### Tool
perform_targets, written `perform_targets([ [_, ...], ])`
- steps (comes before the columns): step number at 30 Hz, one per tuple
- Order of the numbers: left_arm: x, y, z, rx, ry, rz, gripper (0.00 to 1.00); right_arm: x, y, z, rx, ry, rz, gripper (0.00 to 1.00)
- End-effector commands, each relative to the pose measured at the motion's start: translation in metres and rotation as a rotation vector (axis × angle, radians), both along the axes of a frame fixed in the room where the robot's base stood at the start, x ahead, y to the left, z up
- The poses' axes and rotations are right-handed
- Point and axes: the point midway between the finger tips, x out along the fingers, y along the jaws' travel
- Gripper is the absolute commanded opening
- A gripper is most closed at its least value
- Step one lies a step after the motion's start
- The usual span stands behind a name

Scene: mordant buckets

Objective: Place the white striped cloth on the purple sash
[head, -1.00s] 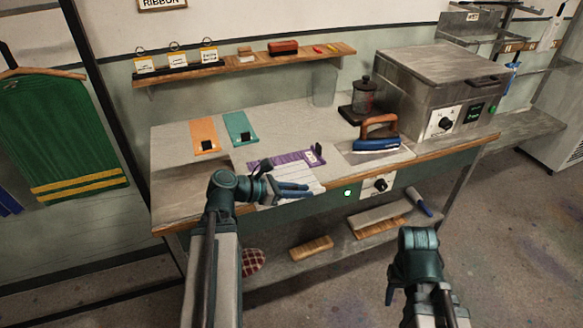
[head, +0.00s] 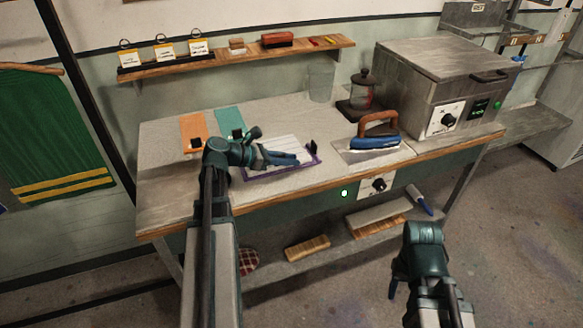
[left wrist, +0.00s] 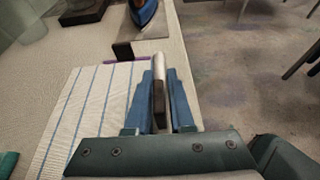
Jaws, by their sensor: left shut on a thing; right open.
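The white striped cloth (head: 280,144) is over the purple sash (head: 282,173) on the worktable. Purple shows along the sash's front and right edges, and the rest is covered. A black clip (head: 312,147) stands at the sash's right end. My left gripper (head: 296,160) is over the cloth. In the left wrist view my left gripper (left wrist: 159,85) is shut on a grey-brown upright tab, with the cloth (left wrist: 88,108) spreading left from it. I cannot tell whether the cloth rests flat or hangs slightly above. My right gripper (head: 393,290) is open, low in front of the table.
An orange sash (head: 194,131) and a teal sash (head: 229,119) lie at the table's left. A blue iron (head: 376,142) stands on a plate to the right of the purple sash. A metal bath (head: 440,78) stands at the back right. The table's front left is clear.

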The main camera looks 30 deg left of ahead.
Motion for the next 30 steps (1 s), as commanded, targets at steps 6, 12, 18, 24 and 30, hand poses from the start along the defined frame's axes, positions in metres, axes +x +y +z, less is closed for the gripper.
perform_targets([
  [6,-0.005,0.006,-0.026,0.000,0.000,0.003,0.00,0.000,0.000,-0.026,0.000,0.000,0.000,0.50],
  [12,-0.009,0.010,-0.036,0.000,0.000,0.005,0.00,0.000,0.000,-0.036,0.000,0.000,0.001,0.50],
  [18,-0.009,0.010,-0.034,0.000,0.000,0.005,0.00,0.000,0.000,-0.034,0.000,0.000,0.000,0.50],
  [24,-0.009,0.010,-0.036,0.000,0.000,0.005,0.34,0.000,0.000,-0.036,0.000,0.000,0.000,0.50],
  [30,-0.009,0.010,-0.036,0.000,0.000,0.005,0.51,0.000,0.000,-0.036,0.000,0.000,0.000,0.50],
])
